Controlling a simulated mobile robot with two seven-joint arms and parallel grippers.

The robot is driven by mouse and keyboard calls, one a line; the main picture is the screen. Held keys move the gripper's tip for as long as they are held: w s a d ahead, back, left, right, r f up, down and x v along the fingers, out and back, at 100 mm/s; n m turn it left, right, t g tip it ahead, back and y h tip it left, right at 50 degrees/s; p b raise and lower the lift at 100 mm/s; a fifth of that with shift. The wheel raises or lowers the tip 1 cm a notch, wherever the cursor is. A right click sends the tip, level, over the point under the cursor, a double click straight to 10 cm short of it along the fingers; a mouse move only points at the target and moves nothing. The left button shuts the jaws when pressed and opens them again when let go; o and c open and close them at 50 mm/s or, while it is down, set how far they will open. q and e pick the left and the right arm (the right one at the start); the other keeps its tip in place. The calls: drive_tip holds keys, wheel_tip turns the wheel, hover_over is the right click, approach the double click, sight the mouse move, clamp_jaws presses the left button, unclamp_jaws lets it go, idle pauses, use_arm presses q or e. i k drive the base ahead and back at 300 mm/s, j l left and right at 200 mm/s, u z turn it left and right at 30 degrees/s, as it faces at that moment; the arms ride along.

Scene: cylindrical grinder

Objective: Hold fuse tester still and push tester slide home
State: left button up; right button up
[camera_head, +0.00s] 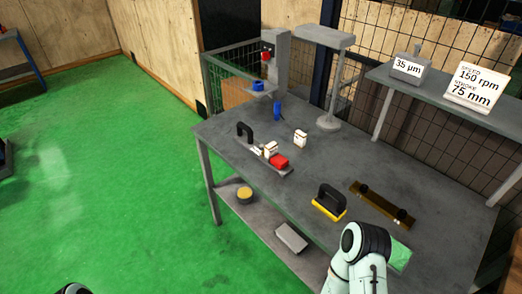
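What looks like the fuse tester (285,172) is a low grey base on the bench, left of the bench's middle. It carries a red block (278,161) and small white pieces (270,149). A black arched handle (245,131) stands at its far left end. I cannot tell which part is the slide, nor how far in it sits. Only a pale rounded link of my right arm shows at the bottom right, and a small part of my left arm at the bottom left. Neither gripper is in view.
The grey bench (240,165) also holds a white block (300,138), a blue cylinder (277,110), a yellow-based black handle (329,202) and a brown bar with black knobs (382,204). A grey lamp-like stand (330,122) is behind. Green floor (100,190) is clear at left.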

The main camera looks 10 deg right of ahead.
sight(279, 161)
drive_tip(key=i+z, duration=0.1)
drive_tip(key=z, duration=0.3)
drive_tip(key=j+z, duration=0.15)
drive_tip(key=z, duration=0.3)
drive_tip(key=i+j+z, duration=0.1)
drive_tip(key=z, duration=0.3)
drive_tip(key=i+j+z, duration=0.1)
drive_tip(key=j+z, duration=0.25)
drive_tip(key=j, duration=0.15)
drive_tip(key=j+z, duration=0.3)
drive_tip(key=j, duration=0.2)
